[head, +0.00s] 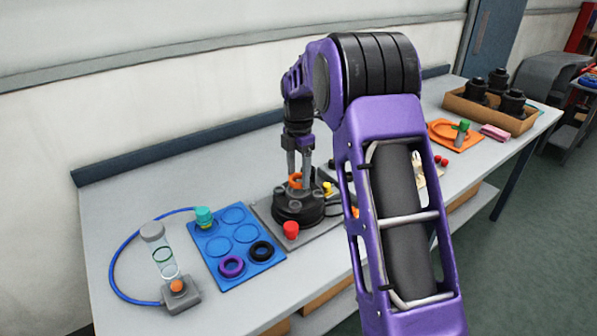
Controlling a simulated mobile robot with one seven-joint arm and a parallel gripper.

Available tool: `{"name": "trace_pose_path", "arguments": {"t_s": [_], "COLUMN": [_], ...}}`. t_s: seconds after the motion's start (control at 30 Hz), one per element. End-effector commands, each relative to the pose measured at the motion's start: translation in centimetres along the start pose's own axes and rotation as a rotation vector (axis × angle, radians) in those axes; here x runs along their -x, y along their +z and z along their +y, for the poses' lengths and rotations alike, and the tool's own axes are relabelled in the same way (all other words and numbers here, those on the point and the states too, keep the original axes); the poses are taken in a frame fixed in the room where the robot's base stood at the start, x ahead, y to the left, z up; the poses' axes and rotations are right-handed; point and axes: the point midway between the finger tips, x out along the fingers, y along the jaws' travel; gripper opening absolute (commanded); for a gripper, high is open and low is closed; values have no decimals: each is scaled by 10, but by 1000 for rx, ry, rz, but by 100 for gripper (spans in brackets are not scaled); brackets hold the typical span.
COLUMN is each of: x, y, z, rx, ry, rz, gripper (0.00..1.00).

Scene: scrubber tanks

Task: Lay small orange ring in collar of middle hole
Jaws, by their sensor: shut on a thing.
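My gripper (299,172) points down over the dark round tank (298,216) on the bench. Its fingers are shut on the small orange ring (295,182), which shows between the fingertips just above the top of the tank. The tank top has several grey round fittings. The middle hole and its collar cannot be made out behind the ring and fingers. I cannot tell whether the ring touches the tank.
A red knob (291,230) stands in front of the tank. At left is a blue tray (208,250) with purple and black rings and a teal cap, then a clear cylinder (162,252) with a blue hose.

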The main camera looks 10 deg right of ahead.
Motion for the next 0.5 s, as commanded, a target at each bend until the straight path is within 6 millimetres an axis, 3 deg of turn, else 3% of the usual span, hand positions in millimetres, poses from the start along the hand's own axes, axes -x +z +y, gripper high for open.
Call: {"name": "trace_pose_path", "arguments": {"t_s": [0.5], "x": [-10], "y": [0], "z": [0], "rx": [-1], "ry": [1], "rz": [0], "gripper": [0]}}
